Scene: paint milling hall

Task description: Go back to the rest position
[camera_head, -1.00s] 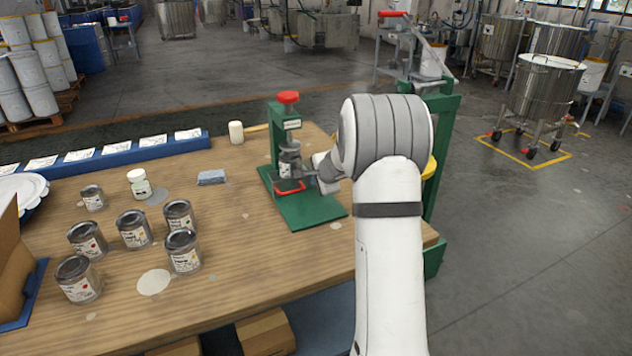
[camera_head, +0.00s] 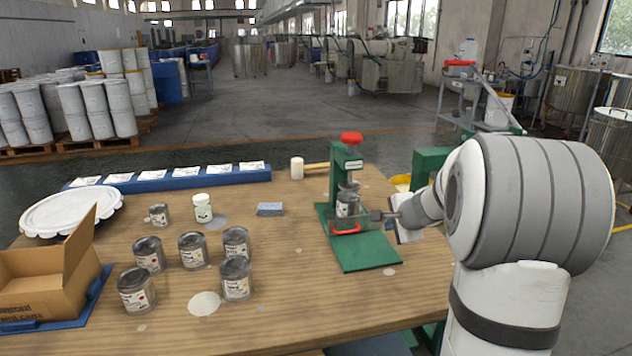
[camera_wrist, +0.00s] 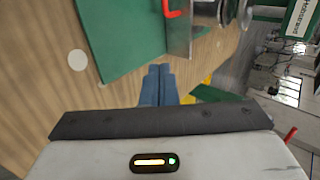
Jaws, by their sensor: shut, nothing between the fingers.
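My gripper (camera_head: 381,215) is at the right side of the green press (camera_head: 338,178) in the head view. In the wrist view its two blue-grey fingers (camera_wrist: 158,72) are together with nothing between them. A small grey can (camera_head: 347,197) with a white label stands in the press, under the red knob. The fingers point toward the press; the head view does not show clearly how wide the gap to it is. The wrist view shows the green press base (camera_wrist: 118,38) and part of its red handle (camera_wrist: 173,9).
Several labelled cans (camera_head: 193,252) stand at the left of the wooden table (camera_head: 290,310). A white bottle (camera_head: 202,208), a grey-blue block (camera_head: 270,209), a mallet (camera_head: 297,168), an open carton (camera_head: 35,285) and a blue card rail (camera_head: 150,181) are also there.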

